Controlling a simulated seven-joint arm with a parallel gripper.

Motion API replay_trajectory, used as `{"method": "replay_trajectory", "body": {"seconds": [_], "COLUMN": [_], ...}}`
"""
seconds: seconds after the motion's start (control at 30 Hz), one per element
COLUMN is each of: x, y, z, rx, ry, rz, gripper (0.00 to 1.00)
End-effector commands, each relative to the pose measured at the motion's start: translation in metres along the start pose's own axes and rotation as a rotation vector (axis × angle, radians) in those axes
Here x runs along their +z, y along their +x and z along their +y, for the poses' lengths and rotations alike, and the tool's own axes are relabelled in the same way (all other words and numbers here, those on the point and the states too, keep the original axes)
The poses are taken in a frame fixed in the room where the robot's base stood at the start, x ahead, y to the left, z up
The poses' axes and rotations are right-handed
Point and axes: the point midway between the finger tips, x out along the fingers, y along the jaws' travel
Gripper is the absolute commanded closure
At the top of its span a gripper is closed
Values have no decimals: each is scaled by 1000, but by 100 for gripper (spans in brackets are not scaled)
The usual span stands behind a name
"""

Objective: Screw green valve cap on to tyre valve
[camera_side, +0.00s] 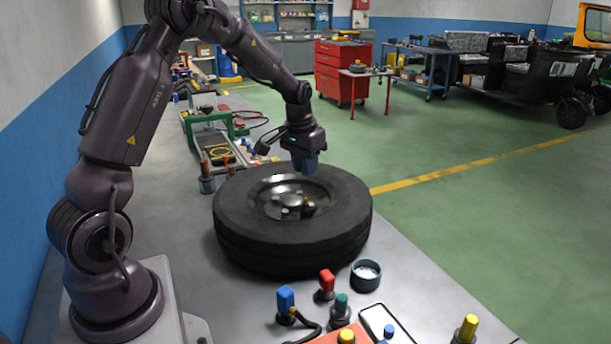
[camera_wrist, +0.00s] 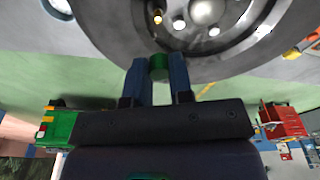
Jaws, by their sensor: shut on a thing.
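My gripper (camera_side: 306,170) hangs over the far right part of the tyre (camera_side: 292,252), above its upper sidewall and rim edge. In the wrist view my gripper (camera_wrist: 159,68) has its blue fingers shut on a small green cap (camera_wrist: 159,66). The cap does not show clearly in the side view. The tyre lies flat on the bench around a grey metal wheel (camera_side: 290,190). A small brass-coloured stem, apparently the valve (camera_wrist: 157,17), stands in the wheel near pale studs. The cap is apart from it.
A dark round bowl (camera_side: 366,275) stands in front of the tyre. Blue (camera_side: 286,301), red (camera_side: 326,284) and teal-topped (camera_side: 341,307) pieces stand nearby, beside a flat phone-like panel (camera_side: 386,324). A tray with a green frame (camera_side: 213,140) lies behind the tyre.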

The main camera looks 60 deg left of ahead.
Motion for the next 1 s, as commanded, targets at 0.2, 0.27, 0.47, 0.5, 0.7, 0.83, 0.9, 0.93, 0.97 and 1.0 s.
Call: {"method": "replay_trajectory", "body": {"seconds": [0.2,0.27,0.47,0.5,0.7,0.83,0.9,0.93,0.97,1.0], "x": [3,4,6,6,8,8,8,8,8,8], "y": [18,24,40,43,49,50,50,50,50,50], "z": [0,0,0,0,0,0,0,0,0,0], "rx": [0,0,0,0,0,0,0,0,0,0], "ry": [1,1,1,1,1,1,1,1,1,1], "rz": [-1,-2,-1,0,1,1,1,1,1,1], "gripper": [94,94,94,94,94,94,94,94,94,94]}}
